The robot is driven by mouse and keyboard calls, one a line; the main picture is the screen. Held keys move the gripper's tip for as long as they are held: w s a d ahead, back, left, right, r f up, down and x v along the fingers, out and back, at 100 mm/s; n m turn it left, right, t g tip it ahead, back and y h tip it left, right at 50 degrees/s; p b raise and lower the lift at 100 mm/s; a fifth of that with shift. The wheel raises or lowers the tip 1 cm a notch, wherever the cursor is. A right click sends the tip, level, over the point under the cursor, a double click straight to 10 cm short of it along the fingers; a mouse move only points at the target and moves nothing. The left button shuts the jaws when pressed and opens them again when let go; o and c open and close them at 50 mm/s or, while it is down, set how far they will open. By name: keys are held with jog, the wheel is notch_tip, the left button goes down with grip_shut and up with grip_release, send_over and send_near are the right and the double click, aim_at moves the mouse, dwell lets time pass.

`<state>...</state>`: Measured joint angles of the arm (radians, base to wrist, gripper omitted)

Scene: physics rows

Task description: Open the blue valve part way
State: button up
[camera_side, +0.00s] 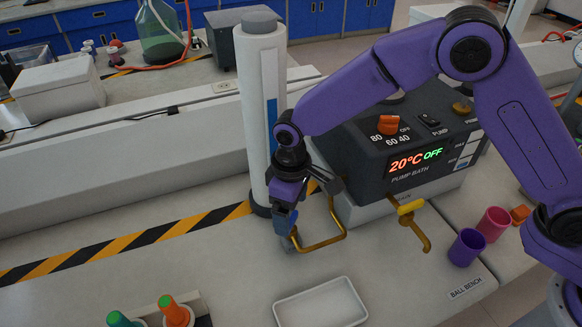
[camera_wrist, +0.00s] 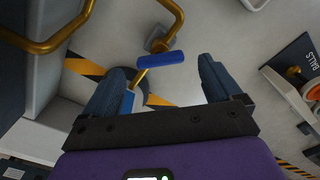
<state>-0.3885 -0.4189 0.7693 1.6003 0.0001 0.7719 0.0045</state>
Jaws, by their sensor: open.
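The blue valve shows in the wrist view as a blue bar handle (camera_wrist: 161,60) on a brass pipe (camera_wrist: 172,22). My gripper (camera_wrist: 160,72) is open, with one dark blue finger to each side of the handle's line. The handle appears just past the fingertips, and I cannot tell whether anything touches. In the side view my gripper (camera_side: 288,236) points down beside the bent brass pipe (camera_side: 328,243), in front of the white column (camera_side: 262,110). There the blue handle is hard to tell apart from the blue fingers.
The pump bath (camera_side: 400,150) reads 20°C OFF. A yellow valve (camera_side: 410,207) sits on a brass spout to the right. A white tray (camera_side: 320,303) lies in front. Purple (camera_side: 466,248) and pink (camera_side: 493,223) cups stand right. Bench between tray and striped tape (camera_side: 150,237) is clear.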

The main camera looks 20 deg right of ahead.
aim_at(291, 220)
notch_tip(291, 220, up, 15)
jog(key=shift+f, duration=0.15)
